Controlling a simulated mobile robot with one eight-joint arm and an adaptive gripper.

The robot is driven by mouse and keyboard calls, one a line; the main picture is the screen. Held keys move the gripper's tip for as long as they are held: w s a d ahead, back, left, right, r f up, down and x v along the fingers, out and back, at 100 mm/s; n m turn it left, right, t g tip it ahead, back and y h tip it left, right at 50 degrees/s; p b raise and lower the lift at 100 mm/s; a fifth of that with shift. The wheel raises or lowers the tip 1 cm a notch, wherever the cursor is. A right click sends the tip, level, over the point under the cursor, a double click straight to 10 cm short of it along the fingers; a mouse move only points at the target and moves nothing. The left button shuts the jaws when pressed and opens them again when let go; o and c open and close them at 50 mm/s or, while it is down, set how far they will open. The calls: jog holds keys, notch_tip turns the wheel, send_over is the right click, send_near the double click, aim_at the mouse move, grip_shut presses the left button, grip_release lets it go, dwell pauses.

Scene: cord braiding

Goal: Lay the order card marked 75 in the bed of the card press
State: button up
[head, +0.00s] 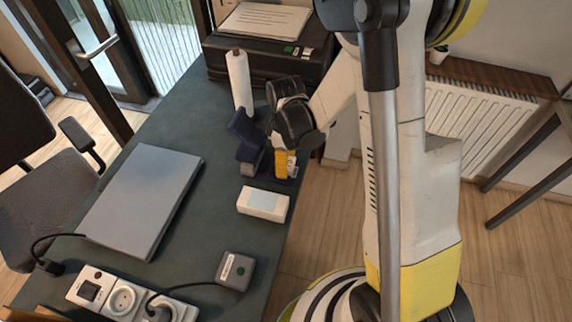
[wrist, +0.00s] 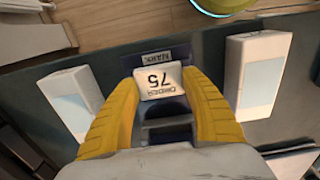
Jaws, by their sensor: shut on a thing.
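The order card marked 75 (wrist: 160,80) is a small white piece, its print upside down in the wrist view. It sits between the yellow fingertips of my gripper (wrist: 160,87), which is shut on it. The dark navy card press (wrist: 158,58) shows behind and below the card, with a small label on its far edge. In the head view the press (head: 248,132) has a raised navy flap, and my gripper (head: 284,164) points down at its right part. My fingers hide the card there. I cannot tell whether the card touches the bed.
A white box with a pale panel (head: 263,203) lies just in front of the press. A white roll (head: 240,82) stands behind it, near a black printer (head: 262,55). A grey laptop (head: 145,195), power strip (head: 125,297) and grey button box (head: 235,270) share the table.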

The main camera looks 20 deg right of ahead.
jog(key=shift+r, duration=0.1)
jog(key=shift+f+b, duration=0.55)
jog(key=shift+f, duration=0.1)
jog(key=o, duration=0.7)
jog(key=shift+o, duration=0.2)
jog(key=shift+r, duration=0.1)
notch_tip(320, 180, up, 13)
jog(key=p, duration=0.6)
jog(key=s+r+m+t, duration=0.7)
jog(key=s+r+m, duration=0.3)
jog(key=r, duration=0.5)
jog(key=shift+s+m, duration=0.4)
jog(key=shift+s, duration=1)
